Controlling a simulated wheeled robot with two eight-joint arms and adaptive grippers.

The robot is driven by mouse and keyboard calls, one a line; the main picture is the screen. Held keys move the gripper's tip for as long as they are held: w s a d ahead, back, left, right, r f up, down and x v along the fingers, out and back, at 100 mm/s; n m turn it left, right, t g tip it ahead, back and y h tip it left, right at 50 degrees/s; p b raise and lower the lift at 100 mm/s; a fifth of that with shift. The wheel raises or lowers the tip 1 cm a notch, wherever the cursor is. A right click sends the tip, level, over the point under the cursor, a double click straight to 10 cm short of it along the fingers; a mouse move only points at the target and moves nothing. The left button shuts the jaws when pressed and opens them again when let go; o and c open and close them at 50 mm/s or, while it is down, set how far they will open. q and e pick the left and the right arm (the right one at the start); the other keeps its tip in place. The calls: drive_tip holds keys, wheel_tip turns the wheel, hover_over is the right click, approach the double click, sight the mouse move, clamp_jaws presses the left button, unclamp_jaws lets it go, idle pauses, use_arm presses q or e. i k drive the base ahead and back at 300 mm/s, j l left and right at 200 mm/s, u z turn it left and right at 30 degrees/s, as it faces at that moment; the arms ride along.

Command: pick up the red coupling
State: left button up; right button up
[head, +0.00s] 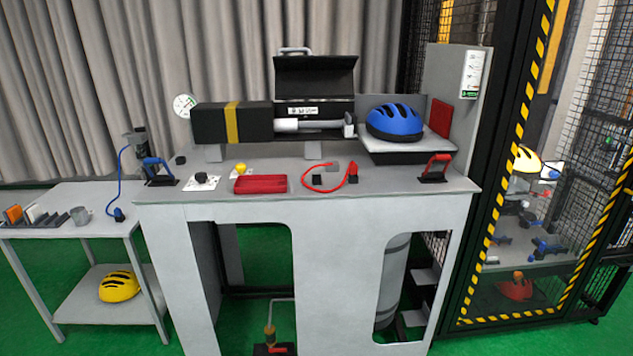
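A red hose (318,188) lies in a curve on the grey bench top, right of centre. A small red fitting (352,172), which looks like the red coupling, stands at the hose's right end. A small dark block (317,180) lies inside the curve, close to the hose. Neither of my grippers shows in the head view.
A red tray (260,184) lies left of the hose. A red-handled clamp (435,168) stands to the right and a blue-handled one (158,172) at the left. A blue helmet (394,122) rests behind on a raised plate. The bench's front strip is clear.

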sight(353, 169)
drive_tip(key=i+l, duration=0.85)
drive_tip(key=i, duration=0.3)
